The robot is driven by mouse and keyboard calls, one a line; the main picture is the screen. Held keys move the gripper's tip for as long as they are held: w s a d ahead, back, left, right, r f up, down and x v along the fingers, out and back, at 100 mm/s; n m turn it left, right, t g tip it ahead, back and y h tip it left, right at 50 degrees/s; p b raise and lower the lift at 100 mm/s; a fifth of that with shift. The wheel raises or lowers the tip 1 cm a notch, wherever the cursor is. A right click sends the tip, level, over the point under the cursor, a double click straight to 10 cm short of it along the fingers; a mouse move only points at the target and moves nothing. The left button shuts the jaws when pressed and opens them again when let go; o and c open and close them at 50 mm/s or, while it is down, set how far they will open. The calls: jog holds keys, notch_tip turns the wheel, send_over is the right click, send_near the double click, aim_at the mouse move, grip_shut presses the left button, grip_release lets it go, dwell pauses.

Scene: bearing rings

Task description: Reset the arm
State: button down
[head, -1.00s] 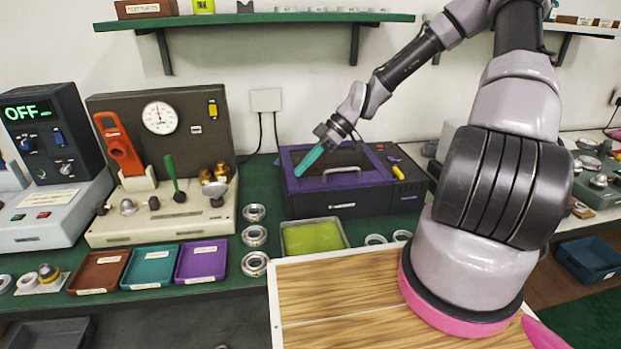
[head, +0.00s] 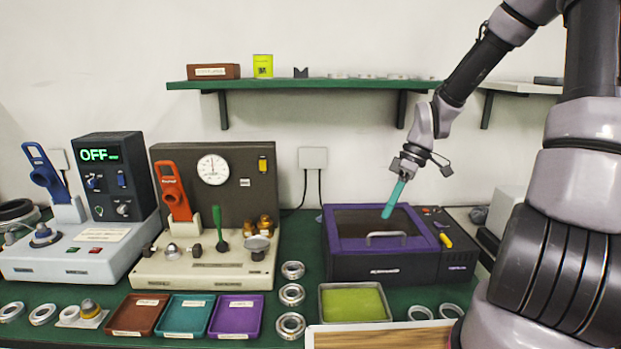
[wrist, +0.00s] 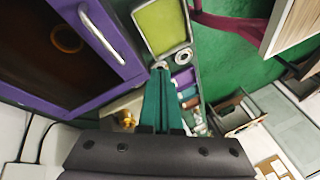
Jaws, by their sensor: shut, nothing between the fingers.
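My gripper (head: 388,212) is shut and empty, its teal fingers together and pointing down. In the head view it hangs in front of or over the purple box (head: 350,262) with a dark window lid and a handle; I cannot tell the exact gap. In the wrist view the closed fingers (wrist: 161,75) point toward the green-lined tray (wrist: 162,25), with the purple box's handle (wrist: 102,33) at upper left. My arm rises from the right side of the head view and bends down to the gripper.
Metal rings (head: 291,295) stand in a column left of the green-lined tray (head: 353,303). Brown, teal (head: 184,316) and purple small trays lie further left. A gauge press (head: 212,220) and a control unit reading OFF (head: 112,180) stand behind. A green shelf (head: 300,84) hangs above.

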jog(key=s+d+r+m+t+h, duration=0.1)
jog(key=s+r+m+t, duration=0.3)
jog(key=r, duration=0.8)
jog(key=s+d+r+m+t+h, duration=0.1)
jog(key=s+d+r+m+t, duration=0.2)
jog(key=s+r+m+t, duration=0.2)
jog(key=s+r+m, duration=0.3)
jog(key=r+m, duration=0.4)
jog(key=r, duration=0.1)
jog(key=shift+s+h, duration=0.35)
jog(key=shift+h, duration=0.05)
